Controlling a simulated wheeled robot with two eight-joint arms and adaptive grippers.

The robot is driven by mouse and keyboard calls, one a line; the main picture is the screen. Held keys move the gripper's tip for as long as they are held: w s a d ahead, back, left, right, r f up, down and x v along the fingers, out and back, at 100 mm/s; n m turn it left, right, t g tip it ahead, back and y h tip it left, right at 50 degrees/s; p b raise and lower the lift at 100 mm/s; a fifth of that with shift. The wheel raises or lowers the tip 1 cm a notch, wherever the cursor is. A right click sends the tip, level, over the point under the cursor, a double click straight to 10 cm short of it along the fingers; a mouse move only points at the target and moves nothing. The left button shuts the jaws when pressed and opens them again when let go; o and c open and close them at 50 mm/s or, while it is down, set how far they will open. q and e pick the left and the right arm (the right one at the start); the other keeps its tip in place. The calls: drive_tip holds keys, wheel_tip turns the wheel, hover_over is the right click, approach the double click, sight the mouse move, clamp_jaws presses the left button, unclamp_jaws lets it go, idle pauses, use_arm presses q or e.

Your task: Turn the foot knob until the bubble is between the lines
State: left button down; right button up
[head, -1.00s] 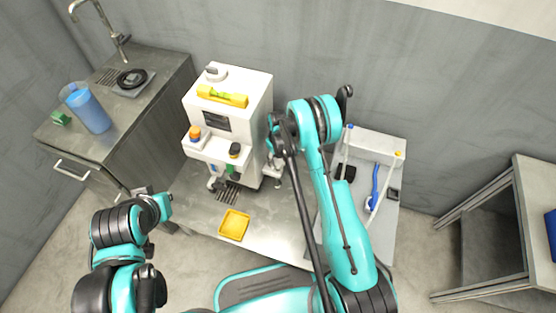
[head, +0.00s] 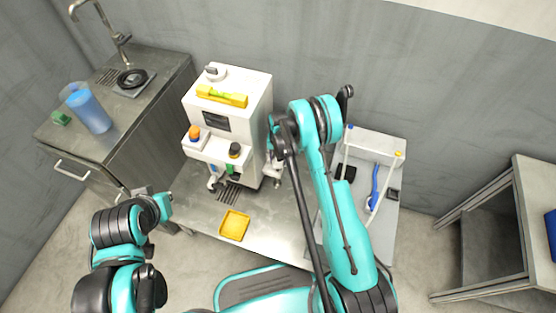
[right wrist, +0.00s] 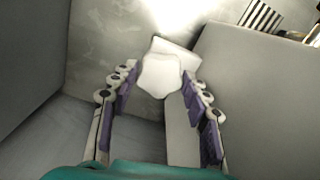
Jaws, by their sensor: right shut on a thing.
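The white machine (head: 249,103) stands on the metal bench. A yellow spirit level (head: 222,96) with a green vial lies on its top; the bubble is too small to place between the lines. In the right wrist view a white lobed foot knob (right wrist: 160,76) sits between my right fingers (right wrist: 157,90), which are shut on it. In the head view my right gripper (head: 273,170) is low at the machine's right side, partly behind my arm, and the knob is hard to see. My left gripper (head: 150,203) is apart from the machine at lower left, its fingers unclear.
A yellow tray (head: 234,226) lies on the bench in front of the machine. A grey panel with a blue handle (head: 375,185) stands to the right. A sink counter with a blue jug (head: 91,112) is at the left. An open-sided table stands at far right.

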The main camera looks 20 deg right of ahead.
drive_tip(key=shift+f+m, duration=0.1)
drive_tip(key=shift+m, duration=0.2)
drive_tip(key=shift+s, duration=0.1)
drive_tip(key=o, duration=1.2)
drive_tip(key=shift+d, duration=0.1)
drive_tip(key=shift+c, duration=0.2)
wheel_tip(320, 180, up, 12)
